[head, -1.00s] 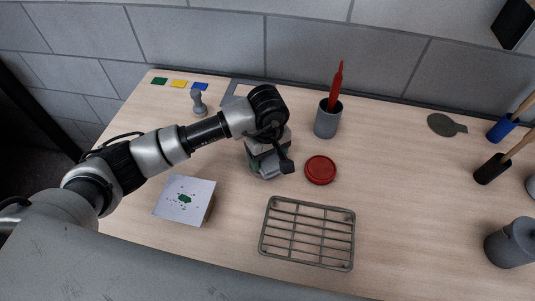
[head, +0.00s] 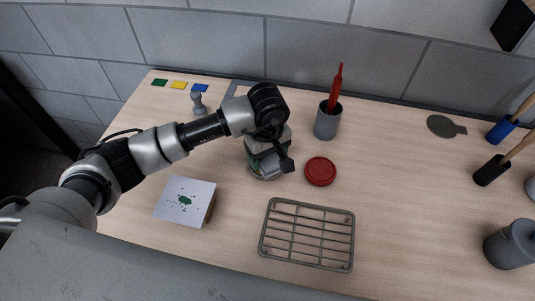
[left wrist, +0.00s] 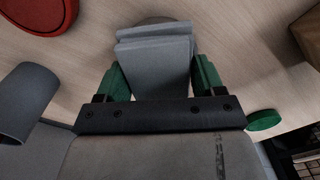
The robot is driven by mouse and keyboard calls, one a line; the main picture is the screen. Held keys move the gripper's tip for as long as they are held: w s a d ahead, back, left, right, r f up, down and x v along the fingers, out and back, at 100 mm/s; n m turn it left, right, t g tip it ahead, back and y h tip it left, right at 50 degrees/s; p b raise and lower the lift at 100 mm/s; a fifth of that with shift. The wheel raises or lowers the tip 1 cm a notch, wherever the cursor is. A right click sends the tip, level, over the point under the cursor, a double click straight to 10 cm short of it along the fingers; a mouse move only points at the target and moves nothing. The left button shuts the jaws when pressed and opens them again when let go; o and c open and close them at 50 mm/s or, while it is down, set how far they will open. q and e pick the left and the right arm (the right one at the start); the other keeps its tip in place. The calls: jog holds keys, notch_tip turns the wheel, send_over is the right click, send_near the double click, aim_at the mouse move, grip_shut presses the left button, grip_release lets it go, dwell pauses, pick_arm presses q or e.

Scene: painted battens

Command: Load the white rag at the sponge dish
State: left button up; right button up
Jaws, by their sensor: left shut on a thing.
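My left gripper (left wrist: 155,85) is shut on the white rag (left wrist: 155,62), a folded pale grey-white stack between its green fingers. In the head view the left gripper (head: 268,158) points down at the middle of the table and mostly hides the rag. A round grey rim, seemingly the sponge dish (left wrist: 154,20), shows just past the rag's end in the left wrist view. In the head view a pale round edge shows under the gripper. I cannot tell whether the rag touches the dish. My right gripper is not in view.
A red disc (head: 320,171) lies just right of the gripper, with a grey cup (head: 326,124) behind it. A wire rack (head: 307,234) lies in front. A paint-spotted white block (head: 186,201) stands left. The table right of the red disc is largely clear.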

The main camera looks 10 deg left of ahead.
pick_arm(q)
jog(key=shift+r+p, duration=1.05)
jog(key=shift+r, duration=1.9)
